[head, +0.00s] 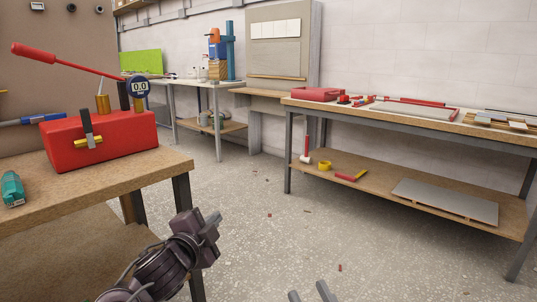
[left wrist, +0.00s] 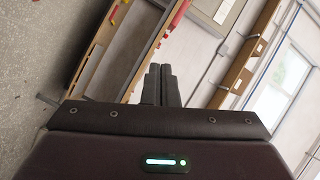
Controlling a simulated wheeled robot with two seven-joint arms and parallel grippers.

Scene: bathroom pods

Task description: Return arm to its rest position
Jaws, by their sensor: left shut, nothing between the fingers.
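My left gripper (head: 212,222) is in the lower middle of the head view, in front of the left table's right leg and above the floor. Its dark arm comes up from the bottom edge. In the left wrist view the left gripper (left wrist: 161,84) has its two grey fingers together, with nothing between them. My right gripper (head: 310,292) shows only as two grey fingertips at the bottom edge of the head view. They stand apart, with bare floor between them.
A wooden table (head: 165,170) on the left holds a red pump box (head: 98,145) with a gauge (head: 139,87) and a green tool (head: 12,189). A long workbench (head: 380,117) with a lower shelf stands on the right. The speckled floor (head: 260,200) between is mostly clear, with small scraps.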

